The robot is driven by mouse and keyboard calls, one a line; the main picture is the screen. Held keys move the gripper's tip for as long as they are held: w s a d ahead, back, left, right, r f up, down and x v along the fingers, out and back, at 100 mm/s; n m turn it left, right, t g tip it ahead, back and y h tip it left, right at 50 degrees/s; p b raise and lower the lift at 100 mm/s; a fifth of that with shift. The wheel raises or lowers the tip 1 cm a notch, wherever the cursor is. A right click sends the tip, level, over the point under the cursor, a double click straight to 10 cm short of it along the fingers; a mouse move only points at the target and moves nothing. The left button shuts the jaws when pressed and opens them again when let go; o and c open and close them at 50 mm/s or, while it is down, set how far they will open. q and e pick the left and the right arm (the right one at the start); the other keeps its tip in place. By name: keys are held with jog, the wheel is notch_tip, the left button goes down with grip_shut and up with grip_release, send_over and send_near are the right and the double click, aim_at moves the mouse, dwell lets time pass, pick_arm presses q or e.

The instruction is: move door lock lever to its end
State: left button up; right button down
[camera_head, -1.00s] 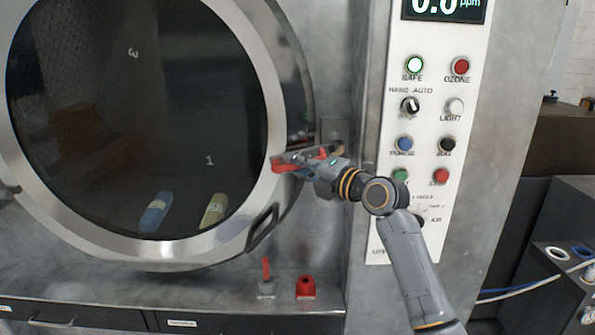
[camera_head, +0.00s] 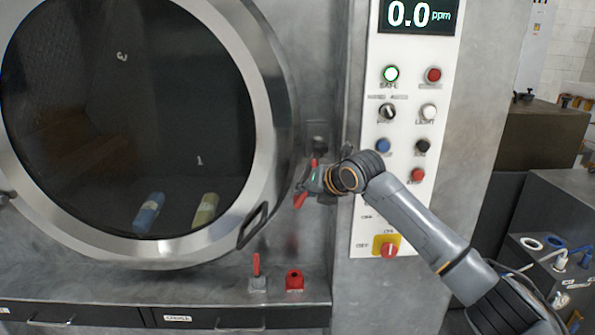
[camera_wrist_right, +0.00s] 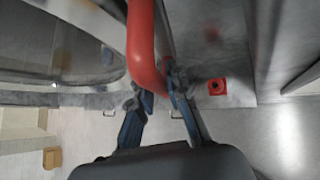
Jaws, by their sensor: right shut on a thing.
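The door lock lever is a red handle (camera_head: 300,200) at the right edge of the round door (camera_head: 262,110), on the metal wall beside the control panel. It slants down to the left, and its red upper part shows above my gripper. My right gripper (camera_head: 312,182) is at the lever, its arm reaching in from the lower right. In the right wrist view the red lever (camera_wrist_right: 142,40) comes down between the blue-grey fingertips, and my right gripper (camera_wrist_right: 160,100) is shut on it. The gripper partly hides the lever's middle and mount. My left gripper is not in view.
The control panel (camera_head: 405,105) with buttons and a yellow-red switch (camera_head: 386,246) stands close right of the lever. A black door handle (camera_head: 253,224) is lower left. A small red lever (camera_head: 256,265) and a red block (camera_head: 294,281) stand on the ledge below.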

jog(key=shift+d+f+n+h+p, duration=0.25)
jog(key=shift+d+n+h+p, duration=0.3)
jog(key=shift+d+h+p, duration=0.85)
jog(key=shift+d+f+n+h+p, duration=0.25)
jog(key=shift+d+n+h+p, duration=0.3)
jog(key=shift+p, duration=1.5)
jog(key=c, duration=1.3)
grip_release()
jog(key=v, duration=1.2)
jog(key=shift+w+d+r, duration=0.1)
jog(key=shift+w+r, duration=0.05)
